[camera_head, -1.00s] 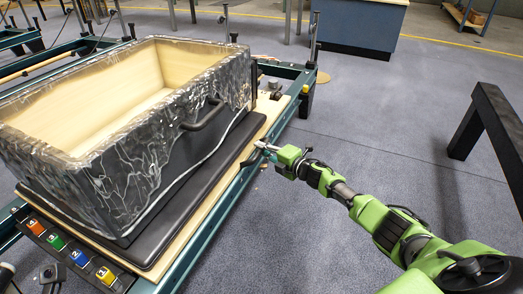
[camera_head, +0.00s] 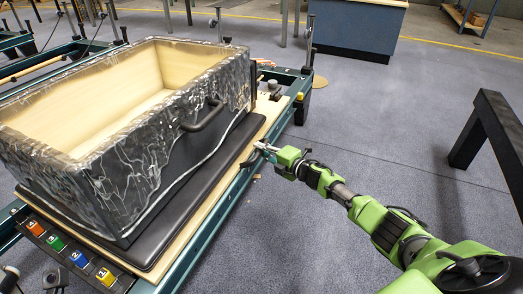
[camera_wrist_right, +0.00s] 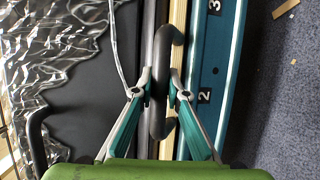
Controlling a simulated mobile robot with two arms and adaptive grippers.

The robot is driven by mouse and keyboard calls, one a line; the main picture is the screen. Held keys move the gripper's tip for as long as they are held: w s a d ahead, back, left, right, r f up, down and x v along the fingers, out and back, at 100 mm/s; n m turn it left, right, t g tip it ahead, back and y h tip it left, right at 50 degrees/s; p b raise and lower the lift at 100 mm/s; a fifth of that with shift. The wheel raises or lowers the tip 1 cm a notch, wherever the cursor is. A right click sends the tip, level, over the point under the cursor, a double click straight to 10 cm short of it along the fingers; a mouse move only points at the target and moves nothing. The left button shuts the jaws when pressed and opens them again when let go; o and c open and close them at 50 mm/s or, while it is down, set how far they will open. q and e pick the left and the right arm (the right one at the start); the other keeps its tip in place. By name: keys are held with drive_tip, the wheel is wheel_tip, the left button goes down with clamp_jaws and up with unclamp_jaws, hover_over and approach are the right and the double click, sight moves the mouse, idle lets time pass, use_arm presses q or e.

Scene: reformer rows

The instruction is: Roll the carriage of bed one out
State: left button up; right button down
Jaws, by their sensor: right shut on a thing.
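The carriage (camera_head: 225,137) of the near bed is a flat black padded board with a pale wooden edge, set between teal rails. A large box (camera_head: 70,165), cream inside and covered in crinkled dark film, stands on it. My right gripper (camera_head: 267,149) is at the carriage's right side, low beside the rail. In the right wrist view, its two green-grey fingers (camera_wrist_right: 161,84) are shut on a black bar handle (camera_wrist_right: 163,50) along the wooden edge. My left gripper is out of view.
The teal rail (camera_wrist_right: 215,65) bears the numbers 2 and 3. A strip with coloured number tags (camera_head: 78,258) lies at the bed's near end. A black frame (camera_head: 490,130) stands at the right. The grey floor between is open. A dark cabinet (camera_head: 358,28) stands behind.

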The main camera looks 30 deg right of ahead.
drive_tip(key=c, duration=2)
unclamp_jaws()
drive_tip(key=shift+o, duration=0.2)
drive_tip(key=v, duration=1.2)
drive_tip(key=shift+f, duration=0.15)
